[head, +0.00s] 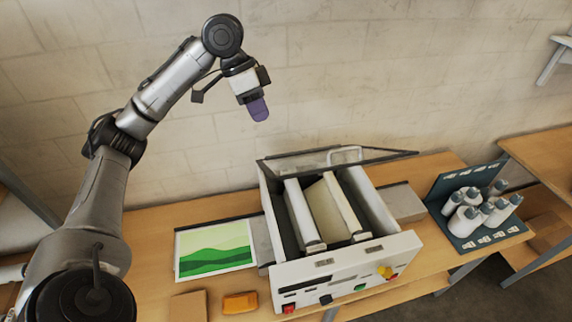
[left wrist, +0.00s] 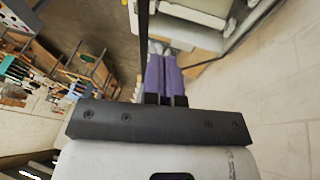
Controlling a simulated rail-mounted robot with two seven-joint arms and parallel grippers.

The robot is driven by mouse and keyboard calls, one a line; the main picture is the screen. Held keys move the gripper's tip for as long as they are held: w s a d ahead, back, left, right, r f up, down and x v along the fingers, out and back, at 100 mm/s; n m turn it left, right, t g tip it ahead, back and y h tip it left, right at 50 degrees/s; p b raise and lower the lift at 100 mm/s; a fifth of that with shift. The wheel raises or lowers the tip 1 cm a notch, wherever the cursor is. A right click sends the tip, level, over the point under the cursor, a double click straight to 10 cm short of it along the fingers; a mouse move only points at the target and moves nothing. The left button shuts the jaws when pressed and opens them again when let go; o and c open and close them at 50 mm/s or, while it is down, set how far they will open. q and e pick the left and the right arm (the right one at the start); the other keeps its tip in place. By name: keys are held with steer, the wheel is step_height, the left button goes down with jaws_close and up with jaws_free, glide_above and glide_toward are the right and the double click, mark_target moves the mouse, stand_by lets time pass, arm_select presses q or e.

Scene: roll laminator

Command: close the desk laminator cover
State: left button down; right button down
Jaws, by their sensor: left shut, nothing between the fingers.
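The desk laminator (head: 345,264) stands on the wooden table, its inside and pale rollers (head: 302,212) showing. Its dark-framed clear cover (head: 400,155) is open, raised at the back and seen almost edge-on, with a pale handle (head: 346,148) at its top. My left gripper (head: 260,110) is shut and empty, with purple fingers, above and left of the cover, apart from it in the head view. In the left wrist view the shut fingers (left wrist: 164,75) point toward part of the laminator (left wrist: 195,14); a dark bar beside them may be the cover's frame. My right gripper is not in view.
A green landscape picture (head: 214,248) lies left of the laminator, with an orange block (head: 240,303) and a brown piece (head: 188,306) in front. A dark rack of white bottles (head: 470,215) stands at the right. A block wall (head: 330,75) is behind the table.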

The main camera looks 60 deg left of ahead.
arm_select(q)
glide_toward(283, 175)
steer(key=f, duration=0.1)
steer(key=w+f, duration=0.1)
steer(key=f, duration=0.2)
steer(key=shift+w+d+f, duration=0.2)
steer(key=shift+w+d, duration=0.1)
steer(key=shift+w, duration=0.1)
steer(key=shift+s+d+f, duration=0.15)
steer(key=shift+d+f, duration=0.45)
steer(key=shift+f, duration=0.2)
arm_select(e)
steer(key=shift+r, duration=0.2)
arm_select(q)
steer(key=shift+f, duration=0.15)
